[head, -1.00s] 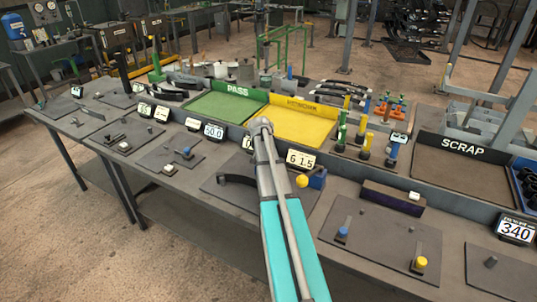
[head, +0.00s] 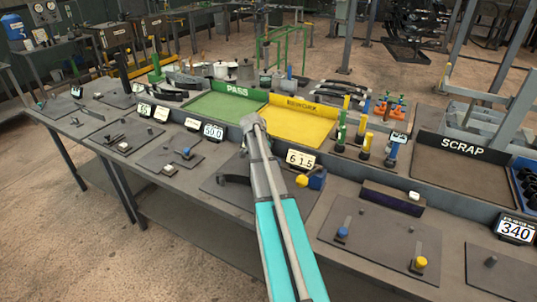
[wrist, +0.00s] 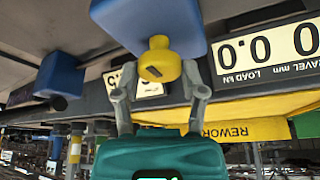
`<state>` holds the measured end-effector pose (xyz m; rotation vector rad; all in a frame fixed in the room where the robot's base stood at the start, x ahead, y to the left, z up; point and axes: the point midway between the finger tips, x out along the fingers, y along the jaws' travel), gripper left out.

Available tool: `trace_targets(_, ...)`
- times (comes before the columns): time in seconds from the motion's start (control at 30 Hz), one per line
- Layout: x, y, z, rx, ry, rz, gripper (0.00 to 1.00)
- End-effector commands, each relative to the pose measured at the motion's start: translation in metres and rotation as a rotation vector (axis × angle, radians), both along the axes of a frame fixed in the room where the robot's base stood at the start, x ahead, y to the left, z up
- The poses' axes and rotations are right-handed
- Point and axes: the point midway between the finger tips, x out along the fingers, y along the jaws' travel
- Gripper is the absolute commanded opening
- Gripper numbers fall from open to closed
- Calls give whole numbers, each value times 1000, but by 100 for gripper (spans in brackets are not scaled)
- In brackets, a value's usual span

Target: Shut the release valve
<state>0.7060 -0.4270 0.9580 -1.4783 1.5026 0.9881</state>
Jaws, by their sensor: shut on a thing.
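In the wrist view a yellow knob (wrist: 158,60) sticks out of a blue block (wrist: 150,20). My gripper (wrist: 160,76) has a finger on each side of this knob and is shut on it. In the head view a yellow knob (head: 301,181) and a blue block (head: 318,179) sit just right of my arm, on the bench by a display (head: 301,159). My gripper's fingers are hidden there behind the arm. No label marks the valve, and I cannot read the knob's turn position.
In the head view the green PASS tray (head: 220,104), yellow rework tray (head: 300,128) and SCRAP tray (head: 462,170) lie behind. A plate with blue and yellow knobs (head: 380,240) is at the right.

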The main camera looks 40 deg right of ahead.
Motion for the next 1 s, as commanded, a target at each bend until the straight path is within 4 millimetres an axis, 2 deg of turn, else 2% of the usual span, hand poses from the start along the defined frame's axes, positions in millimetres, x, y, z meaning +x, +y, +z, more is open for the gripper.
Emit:
trace_targets(0.2, 2, 3, -1, 7, -4, 3, 6)
trace_targets(0.23, 2, 3, -1, 7, -4, 3, 59)
trace_targets(0.4, 2, 2, 0, 5, -3, 2, 88)
trace_targets(1.0, 1, 1, 0, 2, -1, 3, 88)
